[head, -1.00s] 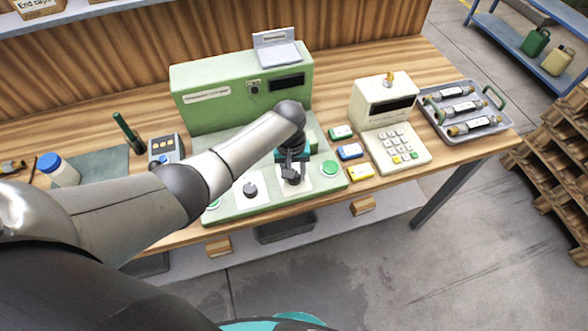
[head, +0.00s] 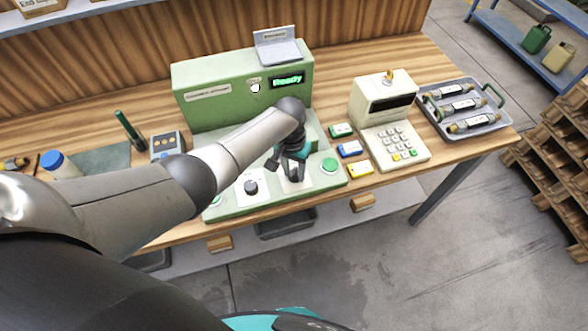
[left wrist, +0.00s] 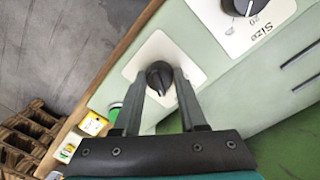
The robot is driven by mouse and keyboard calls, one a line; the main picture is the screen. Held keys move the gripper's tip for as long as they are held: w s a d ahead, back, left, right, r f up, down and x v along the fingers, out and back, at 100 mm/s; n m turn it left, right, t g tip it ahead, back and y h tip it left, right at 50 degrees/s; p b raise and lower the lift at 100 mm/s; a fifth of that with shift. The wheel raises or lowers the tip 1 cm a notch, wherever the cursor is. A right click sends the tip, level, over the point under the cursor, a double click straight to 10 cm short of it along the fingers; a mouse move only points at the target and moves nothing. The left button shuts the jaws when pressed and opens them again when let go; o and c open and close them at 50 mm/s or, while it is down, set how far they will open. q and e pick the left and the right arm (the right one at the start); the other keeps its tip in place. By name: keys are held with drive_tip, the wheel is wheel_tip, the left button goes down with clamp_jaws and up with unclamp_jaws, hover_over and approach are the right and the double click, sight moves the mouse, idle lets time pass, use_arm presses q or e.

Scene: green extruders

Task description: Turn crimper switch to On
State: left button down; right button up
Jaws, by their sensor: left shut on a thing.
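The green crimper (head: 225,110) stands on the wooden bench, and its display (head: 288,80) reads "Ready" in green. Its black rotary switch (left wrist: 156,72) sits on a white plate (left wrist: 158,48) in the left wrist view. My left gripper (head: 292,178) is over the front panel, its fingers shut on the switch. It also shows in the left wrist view (left wrist: 160,80), a finger on each side of the knob. The gripper hides most of the switch in the head view. My right gripper is not in view.
The black Size dial (head: 250,187) is left of the switch and a green button (head: 329,166) is right of it. Small coloured boxes (head: 350,149), a cream keypad device (head: 395,140) and a grey tray (head: 470,128) stand further right.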

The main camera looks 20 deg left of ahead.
sight(292, 172)
use_arm(q)
drive_tip(key=shift+c, duration=2.3)
unclamp_jaws()
drive_tip(key=shift+r, duration=0.15)
drive_tip(key=shift+r, duration=0.3)
wheel_tip(292, 172, up, 14)
drive_tip(key=p, duration=0.3)
drive_tip(key=shift+a+r, duration=0.15)
drive_tip(key=shift+a, duration=0.25)
